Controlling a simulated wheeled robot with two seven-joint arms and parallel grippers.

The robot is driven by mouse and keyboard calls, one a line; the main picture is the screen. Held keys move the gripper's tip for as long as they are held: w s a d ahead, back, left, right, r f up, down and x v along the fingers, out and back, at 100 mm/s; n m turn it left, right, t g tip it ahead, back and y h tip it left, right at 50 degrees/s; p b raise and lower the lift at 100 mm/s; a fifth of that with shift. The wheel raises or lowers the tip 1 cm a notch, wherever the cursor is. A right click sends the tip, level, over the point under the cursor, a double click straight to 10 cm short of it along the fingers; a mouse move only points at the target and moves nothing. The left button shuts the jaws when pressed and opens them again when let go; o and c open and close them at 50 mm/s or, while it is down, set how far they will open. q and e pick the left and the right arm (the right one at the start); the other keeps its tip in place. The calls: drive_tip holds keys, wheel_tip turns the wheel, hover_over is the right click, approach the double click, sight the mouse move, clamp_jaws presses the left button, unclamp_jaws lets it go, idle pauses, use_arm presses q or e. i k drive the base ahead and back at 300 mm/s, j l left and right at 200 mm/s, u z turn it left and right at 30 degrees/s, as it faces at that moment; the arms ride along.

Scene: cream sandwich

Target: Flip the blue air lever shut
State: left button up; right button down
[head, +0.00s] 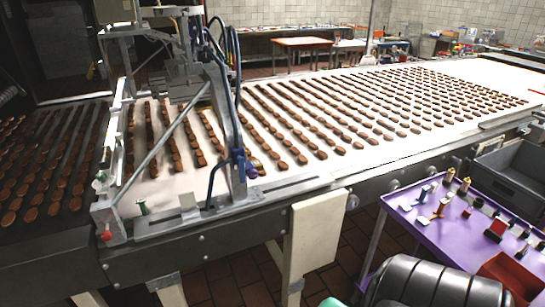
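A blue fitting (239,158) with a purple knob-like end (252,173) sits on the near side of the grey metal frame (228,120) that spans the conveyor. It looks like the blue air lever, but it is too small to tell whether it stands open or shut. A blue curved tube (212,180) hangs just left of it. Neither of my grippers shows in the head view, and nothing is seen touching the lever.
The conveyor (400,150) carries rows of brown biscuits past the frame. A purple table (410,222) with small parts and a grey crate (515,175) stands at the right. A dark ribbed cylinder (430,285) fills the bottom right. A red button (107,235) is at the frame's left foot.

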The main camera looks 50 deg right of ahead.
sight(241, 159)
drive_tip(key=z, duration=1.3)
